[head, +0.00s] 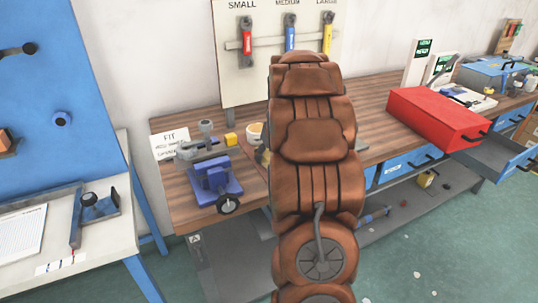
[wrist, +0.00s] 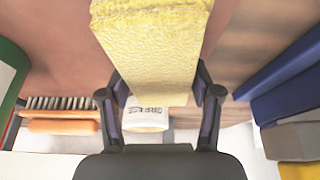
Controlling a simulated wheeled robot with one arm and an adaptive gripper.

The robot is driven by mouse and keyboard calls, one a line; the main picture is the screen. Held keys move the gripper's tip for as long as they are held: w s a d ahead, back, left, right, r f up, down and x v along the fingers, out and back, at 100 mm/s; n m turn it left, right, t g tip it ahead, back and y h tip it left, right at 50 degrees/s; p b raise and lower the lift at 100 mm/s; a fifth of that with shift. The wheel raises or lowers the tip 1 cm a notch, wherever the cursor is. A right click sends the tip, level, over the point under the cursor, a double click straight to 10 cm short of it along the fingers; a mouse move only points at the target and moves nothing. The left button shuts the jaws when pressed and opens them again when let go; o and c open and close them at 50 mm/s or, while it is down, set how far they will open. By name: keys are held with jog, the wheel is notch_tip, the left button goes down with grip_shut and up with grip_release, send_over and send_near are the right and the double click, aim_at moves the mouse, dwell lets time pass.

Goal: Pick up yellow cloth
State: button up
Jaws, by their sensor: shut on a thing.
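The yellow cloth (wrist: 152,45) is a thick, rough-textured yellow piece in the wrist view, reaching from the top edge down between my fingers. My gripper (wrist: 158,90) is shut on it, with one dark finger on each side. Whether the cloth still touches the surface below cannot be told. In the head view my brown arm hides the gripper, and I cannot make out the cloth for certain.
A white printed cup (wrist: 147,118) is just beyond the cloth. An orange-handled brush (wrist: 60,120) lies left; blue and grey parts (wrist: 285,85) are right. The wooden bench (head: 380,97) holds a blue vise (head: 213,180), small yellow block (head: 231,140) and red toolbox (head: 435,115).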

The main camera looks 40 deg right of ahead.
jog(key=shift+r+b, duration=0.6)
jog(key=shift+r, duration=1.35)
jog(key=s+a+r+b, duration=0.1)
jog(key=s+b, duration=0.2)
jog(key=s, duration=1.3)
jog(key=shift+a+r, duration=0.15)
jog(key=shift+a, duration=0.2)
